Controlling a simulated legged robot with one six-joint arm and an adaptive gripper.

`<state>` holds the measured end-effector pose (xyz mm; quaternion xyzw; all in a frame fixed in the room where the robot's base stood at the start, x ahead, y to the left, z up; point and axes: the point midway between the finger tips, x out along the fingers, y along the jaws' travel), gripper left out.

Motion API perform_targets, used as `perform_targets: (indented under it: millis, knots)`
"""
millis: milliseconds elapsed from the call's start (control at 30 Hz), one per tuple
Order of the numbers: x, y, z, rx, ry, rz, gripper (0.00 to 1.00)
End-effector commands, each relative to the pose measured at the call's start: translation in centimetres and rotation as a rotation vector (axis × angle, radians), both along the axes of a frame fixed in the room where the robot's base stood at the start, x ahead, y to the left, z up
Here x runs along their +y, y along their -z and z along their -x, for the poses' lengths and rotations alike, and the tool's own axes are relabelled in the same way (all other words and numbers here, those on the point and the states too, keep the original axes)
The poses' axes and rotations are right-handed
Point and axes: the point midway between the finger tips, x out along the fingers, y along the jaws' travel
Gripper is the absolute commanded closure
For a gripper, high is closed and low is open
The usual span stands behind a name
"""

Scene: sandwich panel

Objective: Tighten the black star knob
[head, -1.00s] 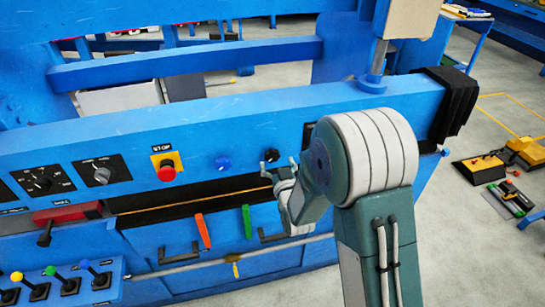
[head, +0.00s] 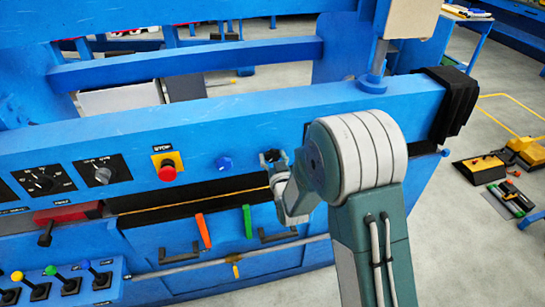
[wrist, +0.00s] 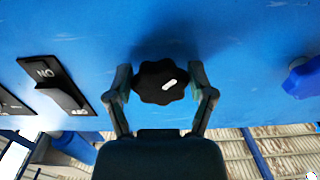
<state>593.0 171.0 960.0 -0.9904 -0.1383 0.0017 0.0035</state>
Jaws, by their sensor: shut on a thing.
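The black star knob (wrist: 160,82) is on the blue panel, in the upper middle of the wrist view. A small white mark shows on its face. My gripper (wrist: 161,96) has one finger on each side of the knob and is shut on it. In the head view my gripper (head: 274,160) is at the front of the blue beam, right of the blue knob (head: 224,163). There the black knob is largely hidden and hard to tell from the fingers.
A black switch (wrist: 58,85) is left of my gripper in the wrist view; the blue knob (wrist: 303,78) is at the right. In the head view, a red stop button (head: 167,170) is farther left. Orange (head: 203,230) and green (head: 247,222) handles are below.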

Motion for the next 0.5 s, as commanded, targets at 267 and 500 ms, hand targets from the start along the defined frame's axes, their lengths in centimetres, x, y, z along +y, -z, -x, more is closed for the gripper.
perform_targets:
  millis: [267, 500]
  knots:
    - [0.06, -0.13, -0.14, 0.022, -0.002, -0.093, 0.78]
    - [0.16, -0.15, -0.15, 0.074, -0.001, -0.276, 0.78]
